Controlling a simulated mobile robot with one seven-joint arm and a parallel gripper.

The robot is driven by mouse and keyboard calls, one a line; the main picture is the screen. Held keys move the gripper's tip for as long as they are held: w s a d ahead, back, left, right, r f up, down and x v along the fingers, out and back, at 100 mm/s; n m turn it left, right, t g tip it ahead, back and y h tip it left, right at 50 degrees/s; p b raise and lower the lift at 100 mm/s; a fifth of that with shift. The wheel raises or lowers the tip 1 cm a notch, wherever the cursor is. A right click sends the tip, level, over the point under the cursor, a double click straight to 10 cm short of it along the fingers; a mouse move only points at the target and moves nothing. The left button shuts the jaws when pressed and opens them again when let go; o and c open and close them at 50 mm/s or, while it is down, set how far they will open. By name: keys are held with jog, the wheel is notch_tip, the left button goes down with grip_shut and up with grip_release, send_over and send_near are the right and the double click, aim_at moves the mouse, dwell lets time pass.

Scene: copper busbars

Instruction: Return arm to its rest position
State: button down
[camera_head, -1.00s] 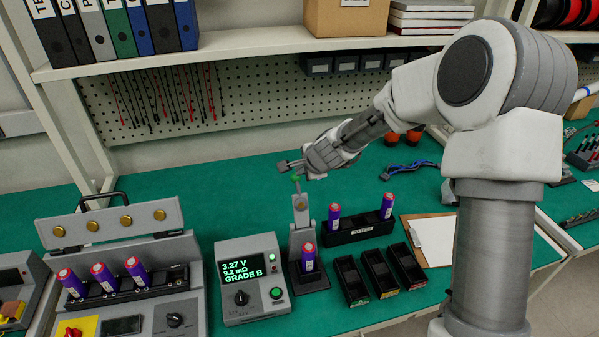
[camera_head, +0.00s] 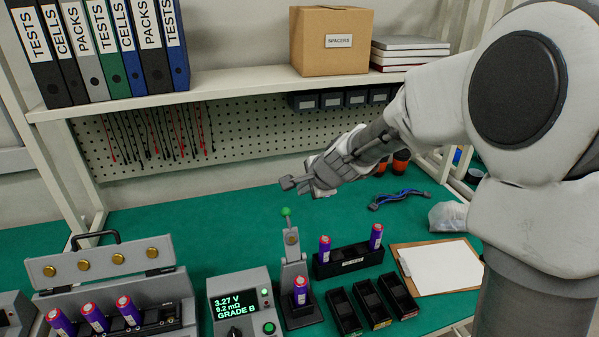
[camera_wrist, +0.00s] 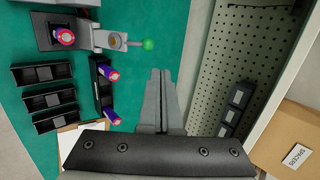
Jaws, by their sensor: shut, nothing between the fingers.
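My gripper (camera_head: 288,184) is in the air above the green bench, short of the pegboard and above the lever fixture. Its fingers (camera_wrist: 158,98) are together and empty in the wrist view. Below it stands the grey fixture (camera_head: 292,262) with a green knob (camera_head: 286,211) on its raised lever; one purple cell (camera_head: 301,290) stands in it. The knob (camera_wrist: 149,44) also shows in the wrist view, apart from the fingers. The tester (camera_head: 243,302) reads 3.27 V, 9.2 mΩ, GRADE B.
A black rack (camera_head: 349,261) holds two purple cells. Three black bins (camera_head: 370,303) and a clipboard (camera_head: 437,266) are in front and to the right. An open-lidded case (camera_head: 100,262) holds three cells at left. A shelf (camera_head: 230,93) with a spacers box (camera_head: 331,40) overhangs the back.

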jog(key=s+d+r+n+g, duration=0.1)
jog(key=s+d+r+n, duration=0.1)
jog(key=s+r+n, duration=0.35)
jog(key=s+d+r+n, duration=0.2)
jog(key=s, duration=0.6)
jog(key=s+d+n+h, duration=0.1)
jog(key=s+d+n, duration=0.2)
jog(key=s, duration=0.5)
jog(key=s+d+n+g+h, duration=0.1)
jog(key=s+d+n+h, duration=0.1)
jog(key=s+d, duration=0.3)
jog(key=s+r+n, duration=0.1)
jog(key=s, duration=0.3)
jog(key=shift+s+h, duration=0.25)
jog(key=shift+h, duration=0.05)
jog(key=shift+n, duration=0.25)
